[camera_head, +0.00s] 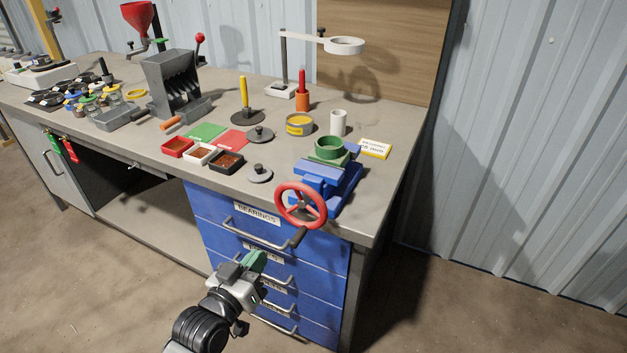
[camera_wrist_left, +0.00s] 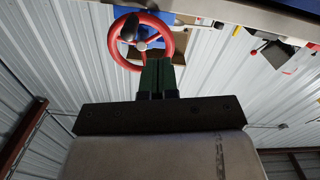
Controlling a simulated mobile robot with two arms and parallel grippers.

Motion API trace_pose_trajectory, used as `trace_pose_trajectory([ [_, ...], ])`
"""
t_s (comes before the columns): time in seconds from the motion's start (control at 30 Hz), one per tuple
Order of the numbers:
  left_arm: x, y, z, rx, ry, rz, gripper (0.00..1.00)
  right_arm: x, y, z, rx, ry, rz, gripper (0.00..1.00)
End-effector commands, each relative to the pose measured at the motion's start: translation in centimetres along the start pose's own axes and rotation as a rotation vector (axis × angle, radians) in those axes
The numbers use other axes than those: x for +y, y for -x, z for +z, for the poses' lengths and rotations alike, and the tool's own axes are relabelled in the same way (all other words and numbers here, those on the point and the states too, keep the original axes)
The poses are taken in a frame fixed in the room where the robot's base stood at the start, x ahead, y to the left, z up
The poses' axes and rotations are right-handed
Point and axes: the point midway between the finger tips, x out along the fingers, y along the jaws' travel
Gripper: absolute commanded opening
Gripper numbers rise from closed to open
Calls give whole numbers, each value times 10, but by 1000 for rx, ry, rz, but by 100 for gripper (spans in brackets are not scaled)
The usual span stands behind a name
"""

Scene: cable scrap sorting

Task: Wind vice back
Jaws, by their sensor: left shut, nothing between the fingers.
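The blue vice (camera_head: 328,182) stands at the bench's front right corner. A green ring-shaped part (camera_head: 329,148) sits at its jaws; I cannot tell whether it is clamped. The vice's red handwheel (camera_head: 301,205) faces the front, with a dark crank grip (camera_head: 298,237) at its lower edge. My left gripper (camera_head: 256,260) is below and in front of the wheel, apart from it, shut and empty. In the left wrist view the green fingers (camera_wrist_left: 158,76) are together, and the red wheel (camera_wrist_left: 167,42) with its dark grip (camera_wrist_left: 129,28) lies beyond them. My right gripper is not in view.
Blue drawers (camera_head: 262,228) with bar handles are under the vice, close to my left gripper. On the bench are small red, white and black trays (camera_head: 202,154), grey discs (camera_head: 260,173), a yellow-labelled tin (camera_head: 299,125), a white cylinder (camera_head: 338,123) and a label card (camera_head: 375,148).

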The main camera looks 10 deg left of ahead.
Motion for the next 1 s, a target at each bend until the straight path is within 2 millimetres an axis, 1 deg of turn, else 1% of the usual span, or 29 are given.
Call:
trace_pose_trajectory([
  [0.03, 0, -7, 2, 2, 1, 1, 0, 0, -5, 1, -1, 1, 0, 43],
  [0.23, 0, -31, 2, 3, 1, 2, 0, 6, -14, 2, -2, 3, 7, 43],
  [0.3, 0, -39, -1, 1, 2, 1, 0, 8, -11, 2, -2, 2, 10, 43],
  [0.5, 0, -57, 0, 0, 3, 0, 0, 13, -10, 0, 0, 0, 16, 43],
  [0.7, 0, -65, 0, 0, 3, 0, 0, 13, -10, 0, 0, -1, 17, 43],
  [1.0, 0, -66, 0, 0, 3, 1, 0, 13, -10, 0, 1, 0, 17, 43],
])
